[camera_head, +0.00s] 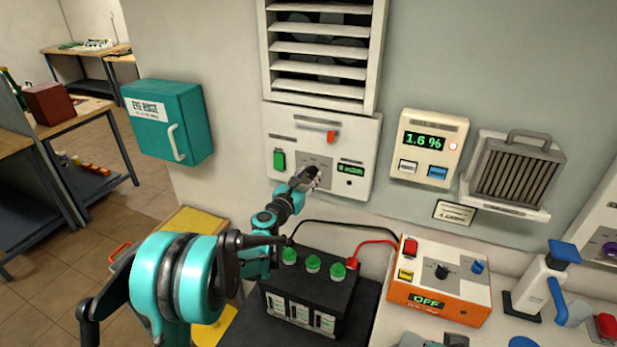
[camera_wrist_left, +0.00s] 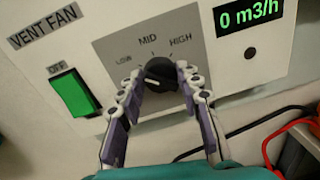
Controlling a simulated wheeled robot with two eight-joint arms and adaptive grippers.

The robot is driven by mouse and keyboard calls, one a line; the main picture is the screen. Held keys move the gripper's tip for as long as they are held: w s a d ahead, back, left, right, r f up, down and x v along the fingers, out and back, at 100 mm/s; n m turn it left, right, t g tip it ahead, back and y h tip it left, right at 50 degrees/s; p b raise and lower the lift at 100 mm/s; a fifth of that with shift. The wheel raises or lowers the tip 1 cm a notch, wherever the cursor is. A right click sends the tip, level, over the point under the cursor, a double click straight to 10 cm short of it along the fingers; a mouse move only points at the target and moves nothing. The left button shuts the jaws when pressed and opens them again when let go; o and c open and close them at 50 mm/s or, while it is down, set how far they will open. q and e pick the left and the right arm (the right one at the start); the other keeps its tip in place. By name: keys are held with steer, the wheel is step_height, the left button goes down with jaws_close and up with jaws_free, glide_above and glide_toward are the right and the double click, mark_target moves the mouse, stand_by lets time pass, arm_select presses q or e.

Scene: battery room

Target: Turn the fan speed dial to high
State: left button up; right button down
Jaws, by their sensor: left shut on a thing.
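The fan speed dial (camera_wrist_left: 160,72) is a black knob on a grey plate marked LOW, MID and HIGH in the left wrist view. A short pale mark shows toward its left side; I cannot tell its exact setting. My left gripper (camera_head: 308,179) is at the vent fan panel (camera_head: 356,137) in the head view and covers the dial there. In the left wrist view its two fingers are on either side of the dial, shut on it. The panel's green display (camera_wrist_left: 249,14) reads 0 m3/h.
A green switch (camera_wrist_left: 74,92) labelled OFF is left of the dial. Below stand a black battery (camera_head: 310,290) with green caps and an orange charger (camera_head: 440,292) with a red cable (camera_head: 375,242). A teal eye rinse cabinet (camera_head: 165,122) is left.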

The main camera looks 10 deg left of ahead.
arm_select(q)
steer(key=shift+m, duration=0.4)
steer(key=m, duration=0.3)
steer(key=shift+m+b, duration=0.4)
steer(key=m, duration=0.5)
steer(key=shift+d+g, duration=0.1)
steer(key=shift+g, duration=0.2)
steer(key=m+y+b, duration=0.1)
steer(key=m, duration=0.4)
steer(key=shift+m+y, duration=0.3)
steer(key=shift+m, duration=1.9)
steer(key=o, duration=1.1)
steer(key=shift+d, duration=0.1)
steer(key=shift+o, duration=0.2)
